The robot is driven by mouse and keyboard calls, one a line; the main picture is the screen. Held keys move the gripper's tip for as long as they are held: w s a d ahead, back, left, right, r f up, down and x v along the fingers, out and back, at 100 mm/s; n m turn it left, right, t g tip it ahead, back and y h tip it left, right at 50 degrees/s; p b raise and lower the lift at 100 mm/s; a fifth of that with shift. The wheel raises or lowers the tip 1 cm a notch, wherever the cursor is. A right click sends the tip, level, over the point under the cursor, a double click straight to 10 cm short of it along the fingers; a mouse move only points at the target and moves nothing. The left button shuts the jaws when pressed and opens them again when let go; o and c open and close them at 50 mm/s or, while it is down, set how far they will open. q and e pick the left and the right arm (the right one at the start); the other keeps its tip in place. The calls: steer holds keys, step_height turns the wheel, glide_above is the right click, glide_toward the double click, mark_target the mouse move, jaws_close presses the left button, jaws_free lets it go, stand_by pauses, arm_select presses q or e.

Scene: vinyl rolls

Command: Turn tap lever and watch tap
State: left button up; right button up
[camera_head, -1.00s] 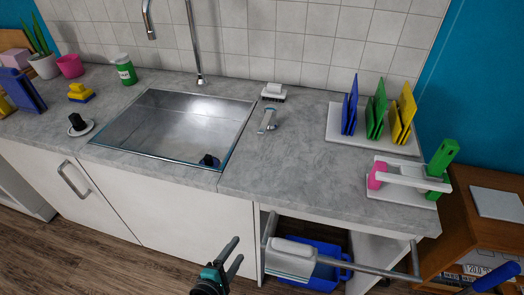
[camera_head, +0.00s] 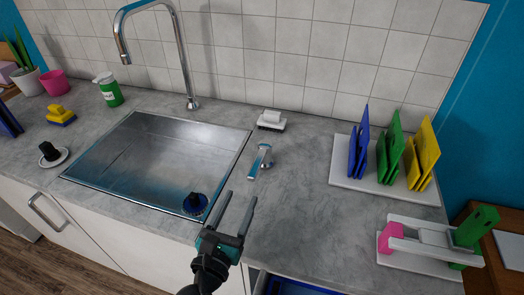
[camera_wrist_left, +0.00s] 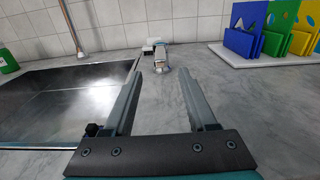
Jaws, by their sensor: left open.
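The chrome tap lever (camera_head: 260,161) stands on the grey counter just right of the sink. It also shows in the left wrist view (camera_wrist_left: 162,56), ahead of and between the fingertips. The tall chrome tap (camera_head: 182,60) rises behind the sink, its spout curving left over the basin; only its lower part shows in the left wrist view (camera_wrist_left: 72,24). My left gripper (camera_head: 240,198) is open and empty over the counter by the sink's front right corner, short of the lever and apart from it. My right gripper is not in view.
A rack of coloured boards (camera_head: 340,178) stands to the right. Counter around the lever is clear.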

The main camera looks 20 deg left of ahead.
mark_target(256, 164)
arm_select(q)
steer(key=w, duration=0.3)
steer(key=shift+w+r+p, duration=0.15)
steer(key=shift+w+p, duration=0.05)
steer(key=shift+p, duration=0.1)
steer(key=w, duration=0.9)
steer(key=shift+d, duration=0.2)
steer(key=shift+w, duration=1.05)
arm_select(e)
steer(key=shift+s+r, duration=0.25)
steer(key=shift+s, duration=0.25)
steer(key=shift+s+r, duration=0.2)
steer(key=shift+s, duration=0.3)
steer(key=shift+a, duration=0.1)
arm_select(q)
jaws_close()
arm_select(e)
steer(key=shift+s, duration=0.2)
